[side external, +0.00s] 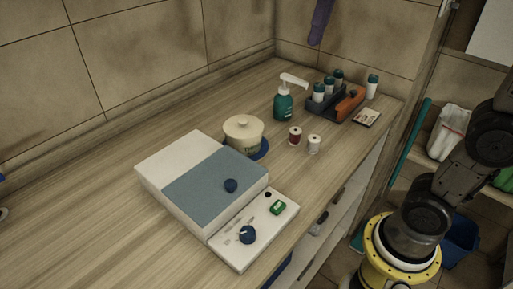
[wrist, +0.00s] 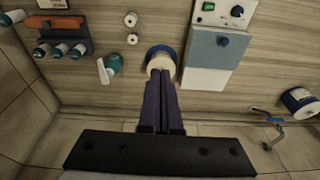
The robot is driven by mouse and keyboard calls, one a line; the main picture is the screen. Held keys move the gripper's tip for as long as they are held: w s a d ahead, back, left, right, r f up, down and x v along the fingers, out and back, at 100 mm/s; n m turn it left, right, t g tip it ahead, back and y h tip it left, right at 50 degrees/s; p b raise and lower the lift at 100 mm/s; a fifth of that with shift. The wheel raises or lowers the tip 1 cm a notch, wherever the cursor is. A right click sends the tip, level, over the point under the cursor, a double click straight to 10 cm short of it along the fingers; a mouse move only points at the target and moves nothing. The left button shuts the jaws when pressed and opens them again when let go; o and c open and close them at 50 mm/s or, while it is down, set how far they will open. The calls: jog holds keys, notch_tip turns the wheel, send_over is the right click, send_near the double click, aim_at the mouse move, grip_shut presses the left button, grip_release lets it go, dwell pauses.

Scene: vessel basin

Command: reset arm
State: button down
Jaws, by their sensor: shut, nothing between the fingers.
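My gripper shows in the wrist view as two long purple fingers (wrist: 162,78) pressed together along their length, with nothing held. In the side external view, its purple fingertips (side external: 315,42) hang down at the top edge, high above the counter and against the tiled wall. The rest of the gripper is out of that frame. The fingers touch nothing that I can see. In the wrist view the fingertips overlap the cream lidded pot (wrist: 160,62) and partly hide it.
The wooden counter (side external: 75,200) bears a white-and-blue device (side external: 215,180), the lidded pot (side external: 243,133) on a blue base, a teal pump bottle (side external: 284,104), two spools (side external: 295,136) and a dark rack (side external: 325,103) with bottles. The front-left counter is clear.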

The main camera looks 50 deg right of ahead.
jog(key=s+f+t, duration=0.1)
jog(key=s+f, duration=0.5)
jog(key=f, duration=0.3)
jog(key=s+f+t, duration=0.2)
jog(key=s+f, duration=0.4)
jog(key=f, duration=0.3)
jog(key=shift+s+d+t, duration=0.15)
jog(key=shift+d+t, duration=0.1)
jog(key=shift+t, duration=0.05)
jog(key=shift+f, duration=0.1)
